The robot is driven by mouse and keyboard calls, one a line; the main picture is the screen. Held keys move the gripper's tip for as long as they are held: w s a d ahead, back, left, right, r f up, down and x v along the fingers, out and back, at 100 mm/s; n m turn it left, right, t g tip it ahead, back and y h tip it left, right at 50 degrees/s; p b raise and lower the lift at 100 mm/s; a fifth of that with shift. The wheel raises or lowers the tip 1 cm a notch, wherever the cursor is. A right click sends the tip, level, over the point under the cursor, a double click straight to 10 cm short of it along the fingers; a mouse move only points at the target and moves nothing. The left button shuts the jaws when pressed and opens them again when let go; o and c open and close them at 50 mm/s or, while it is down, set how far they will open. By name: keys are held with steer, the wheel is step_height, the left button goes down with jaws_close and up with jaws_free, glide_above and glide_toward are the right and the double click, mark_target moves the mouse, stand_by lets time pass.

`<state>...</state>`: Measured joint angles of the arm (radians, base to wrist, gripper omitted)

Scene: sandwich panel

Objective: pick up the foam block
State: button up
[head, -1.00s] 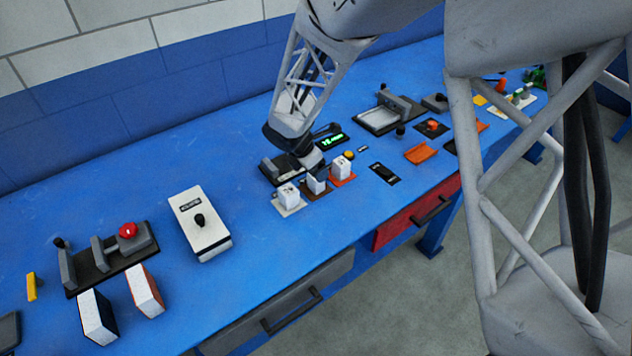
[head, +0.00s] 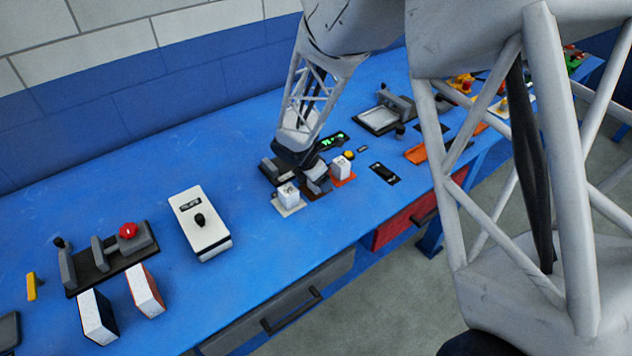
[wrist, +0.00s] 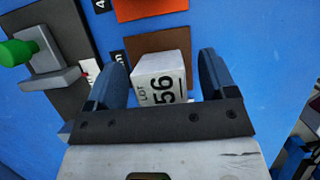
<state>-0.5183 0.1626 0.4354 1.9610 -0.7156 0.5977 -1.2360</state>
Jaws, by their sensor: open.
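A white block marked "LOT 56" (wrist: 160,82) stands between my fingers in the wrist view, by a brown pad (wrist: 160,45). I take it as the foam block, though its material cannot be told. My gripper (wrist: 163,62) is open, with one dark finger on each side of the block and blue showing in the gaps. In the head view my gripper (head: 314,180) is low over the middle of three pads and mostly hides this block. Similar white blocks stand on the white pad to the left (head: 288,193) and the orange pad to the right (head: 341,168).
A dark fixture with a grey clamp and green knob (wrist: 45,60) lies close to the left finger. A white box with a black knob (head: 200,224) is farther left. Two larger blocks (head: 97,316) (head: 147,290) stand at lower left. The blue table is clear between.

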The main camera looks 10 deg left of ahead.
steer(key=shift+w+d+f, duration=0.1)
steer(key=shift+w+f, duration=0.05)
steer(key=shift+f, duration=0.2)
stand_by(0.3)
steer(key=c, duration=1)
steer(key=shift+r, duration=0.15)
steer(key=shift+r, duration=0.5)
steer(key=shift+s+d+r, duration=0.1)
steer(key=shift+s+r, duration=0.1)
steer(key=shift+r, duration=0.4)
steer(key=shift+s+d+r, duration=0.1)
steer(key=shift+s+r, duration=0.05)
steer(key=shift+r, duration=0.4)
steer(key=s+d, duration=0.2)
steer(key=s, duration=0.2)
steer(key=s+d+r, duration=0.1)
steer(key=s+d, duration=0.1)
steer(key=s, duration=0.3)
steer(key=s+d, duration=0.2)
steer(key=s, duration=0.3)
steer(key=shift+r, duration=0.2)
steer(key=shift+w, duration=0.15)
